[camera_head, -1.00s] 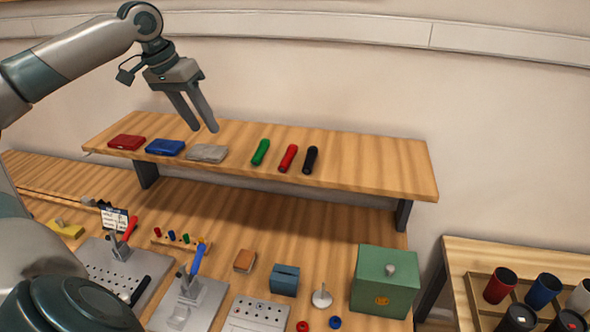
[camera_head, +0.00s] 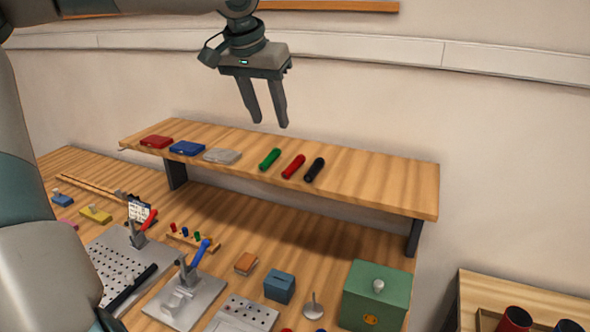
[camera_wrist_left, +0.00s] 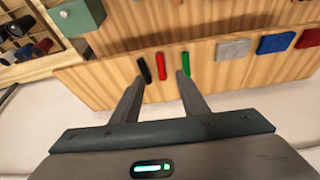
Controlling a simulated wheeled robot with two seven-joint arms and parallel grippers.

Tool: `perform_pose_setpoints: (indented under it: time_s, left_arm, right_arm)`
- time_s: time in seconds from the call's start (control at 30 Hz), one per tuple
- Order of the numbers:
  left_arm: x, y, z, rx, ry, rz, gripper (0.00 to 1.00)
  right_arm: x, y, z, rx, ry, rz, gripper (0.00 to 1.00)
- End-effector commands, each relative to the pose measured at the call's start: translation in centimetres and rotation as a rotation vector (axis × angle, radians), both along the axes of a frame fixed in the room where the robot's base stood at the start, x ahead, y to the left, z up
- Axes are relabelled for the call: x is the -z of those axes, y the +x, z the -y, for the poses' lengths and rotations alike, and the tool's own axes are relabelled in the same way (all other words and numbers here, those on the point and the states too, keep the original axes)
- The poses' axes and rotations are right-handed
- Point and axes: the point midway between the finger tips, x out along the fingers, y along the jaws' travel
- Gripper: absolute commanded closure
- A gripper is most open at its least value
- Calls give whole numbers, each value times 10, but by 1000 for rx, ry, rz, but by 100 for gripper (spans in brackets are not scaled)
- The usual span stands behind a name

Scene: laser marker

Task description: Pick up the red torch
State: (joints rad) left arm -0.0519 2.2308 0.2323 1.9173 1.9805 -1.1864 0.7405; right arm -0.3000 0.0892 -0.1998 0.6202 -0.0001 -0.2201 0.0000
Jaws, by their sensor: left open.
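The red torch (camera_head: 293,167) lies on the raised wooden shelf, between the green torch (camera_head: 270,159) on its left and the black torch (camera_head: 314,170) on its right. My left gripper (camera_head: 270,125) is open and empty, pointing down above the shelf, over the green and red torches and apart from them. In the left wrist view the red torch (camera_wrist_left: 160,66) shows between the two open fingers (camera_wrist_left: 158,82), with the black torch (camera_wrist_left: 144,70) near one finger and the green torch (camera_wrist_left: 185,63) near the other. My right gripper is not in view.
The shelf (camera_head: 390,185) also holds a red case (camera_head: 156,142), a blue case (camera_head: 187,148) and a grey case (camera_head: 222,156) on its left. Fixtures and a green box (camera_head: 376,296) stand on the bench below. The shelf's right end is clear.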

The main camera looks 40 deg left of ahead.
Motion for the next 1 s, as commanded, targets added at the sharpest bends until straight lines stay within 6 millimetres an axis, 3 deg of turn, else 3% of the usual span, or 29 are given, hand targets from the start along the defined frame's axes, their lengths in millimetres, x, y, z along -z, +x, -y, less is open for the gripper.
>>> perform_pose_setpoints:
  time_s: [0.37,1.0]
  left_arm:
    - [7,3,-1,0,-1,-3,60]
    - [99,40,-12,0,0,-3,60]
  right_arm:
    - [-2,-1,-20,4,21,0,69]
    - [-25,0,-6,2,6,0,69]
